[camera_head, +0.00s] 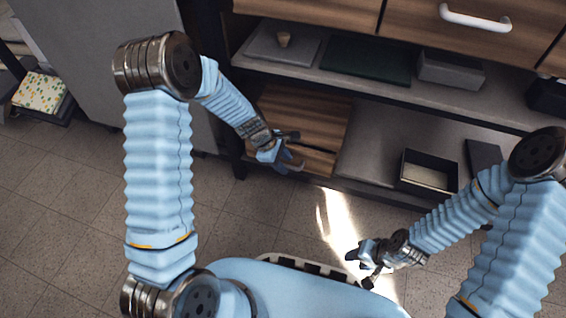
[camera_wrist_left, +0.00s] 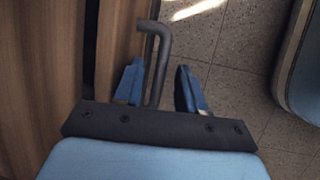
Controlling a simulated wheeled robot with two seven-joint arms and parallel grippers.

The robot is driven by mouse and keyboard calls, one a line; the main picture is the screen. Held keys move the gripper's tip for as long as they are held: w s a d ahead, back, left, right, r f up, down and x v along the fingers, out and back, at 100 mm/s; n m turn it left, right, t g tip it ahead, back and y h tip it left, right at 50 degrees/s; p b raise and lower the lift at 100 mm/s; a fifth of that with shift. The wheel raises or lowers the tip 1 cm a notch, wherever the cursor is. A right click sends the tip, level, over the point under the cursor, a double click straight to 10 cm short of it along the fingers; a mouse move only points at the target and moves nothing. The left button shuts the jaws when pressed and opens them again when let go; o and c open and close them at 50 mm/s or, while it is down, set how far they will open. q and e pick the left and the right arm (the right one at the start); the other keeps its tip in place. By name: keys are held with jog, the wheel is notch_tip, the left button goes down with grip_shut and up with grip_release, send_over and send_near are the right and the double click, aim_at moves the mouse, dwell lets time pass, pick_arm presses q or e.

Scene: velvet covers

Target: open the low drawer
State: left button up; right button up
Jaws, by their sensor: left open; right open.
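The low drawer (camera_head: 305,112) is a brown wood-grain unit on the bottom level of the shelving. Its wood also fills the left of the left wrist view (camera_wrist_left: 40,80), where a dark vertical gap runs between wooden surfaces. A bent bar handle (camera_wrist_left: 157,48) shows there, dark in shadow. My left gripper (camera_head: 280,158) is at the drawer's front. Its open fingers (camera_wrist_left: 159,88) stand on either side of the handle, with the handle nearer the left finger. In the head view the gripper hides most of the handle. My right gripper (camera_head: 364,267) is open and empty above the floor.
Upper wooden drawers (camera_head: 430,25) with a white handle (camera_head: 475,18) are above. A middle shelf (camera_head: 350,83) carries flat items and a grey box (camera_head: 450,70). An open black box (camera_head: 428,173) stands right of the low drawer. The tiled floor (camera_head: 250,215) in front is clear.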

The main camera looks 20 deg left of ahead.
pick_arm(q)
jog(key=shift+c, duration=0.3)
grip_shut()
jog(key=shift+s, duration=0.1)
pick_arm(e)
jog(key=shift+s, duration=0.1)
